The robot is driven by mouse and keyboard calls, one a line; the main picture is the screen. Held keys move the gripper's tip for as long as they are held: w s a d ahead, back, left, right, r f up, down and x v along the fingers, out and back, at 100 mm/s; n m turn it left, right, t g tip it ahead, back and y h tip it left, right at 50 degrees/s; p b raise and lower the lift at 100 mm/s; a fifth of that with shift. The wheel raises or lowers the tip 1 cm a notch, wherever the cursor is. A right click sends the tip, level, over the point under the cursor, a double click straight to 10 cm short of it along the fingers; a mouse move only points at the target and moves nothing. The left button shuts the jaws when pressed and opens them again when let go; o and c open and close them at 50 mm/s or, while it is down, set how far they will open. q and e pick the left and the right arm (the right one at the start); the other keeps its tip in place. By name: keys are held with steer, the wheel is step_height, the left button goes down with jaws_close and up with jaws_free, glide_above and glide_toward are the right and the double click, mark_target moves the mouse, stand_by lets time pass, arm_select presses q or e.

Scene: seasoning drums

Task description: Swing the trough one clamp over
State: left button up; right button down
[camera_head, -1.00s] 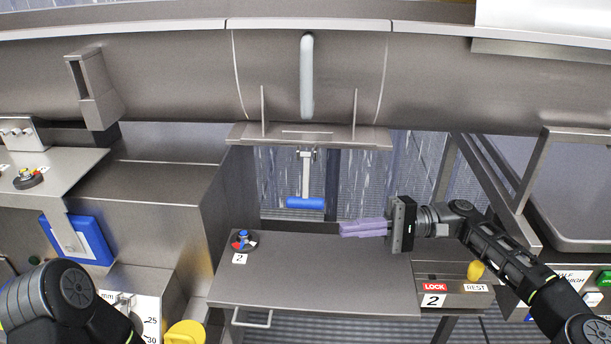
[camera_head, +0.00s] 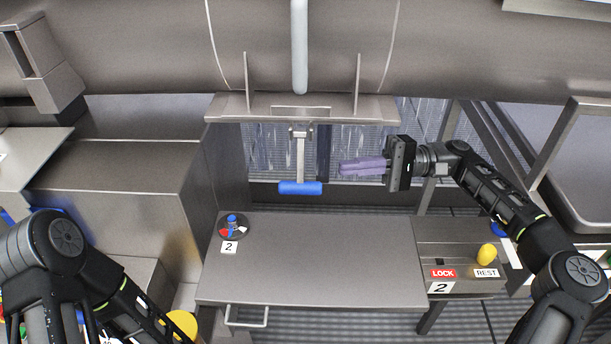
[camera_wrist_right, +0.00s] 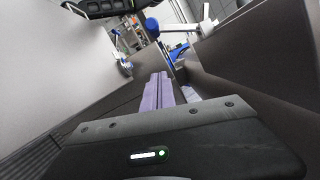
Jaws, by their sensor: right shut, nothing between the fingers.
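A T-shaped lever with a blue grip (camera_head: 300,189) hangs on a pale stem below a steel bracket (camera_head: 232,106) under the big drum (camera_head: 320,60). My right gripper (camera_head: 343,167) has its purple fingers pressed together, empty. Its tips point left, to the right of the blue grip and slightly higher in the picture, apart from it. The purple fingers (camera_wrist_right: 159,90) also show in the right wrist view, with blue parts beyond them. I cannot tell which part is the trough. My left arm shows at lower left; its gripper is out of view.
A steel shelf (camera_head: 310,262) marked 2 lies below the lever. It carries a blue-and-red knob (camera_head: 232,226) at left. A yellow knob (camera_head: 487,253) stands at right by LOCK and REST labels. A steel housing (camera_head: 110,190) stands at left, and angled frame bars at right.

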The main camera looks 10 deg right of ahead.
mark_target(300, 164)
steer(key=s+a+r+p, duration=0.1)
steer(key=s+a+p, duration=0.3)
steer(key=a+p, duration=0.4)
steer(key=shift+a+r, duration=0.4)
steer(key=shift+a, duration=0.75)
steer(key=shift+s+a, duration=0.1)
steer(key=shift+a, duration=0.05)
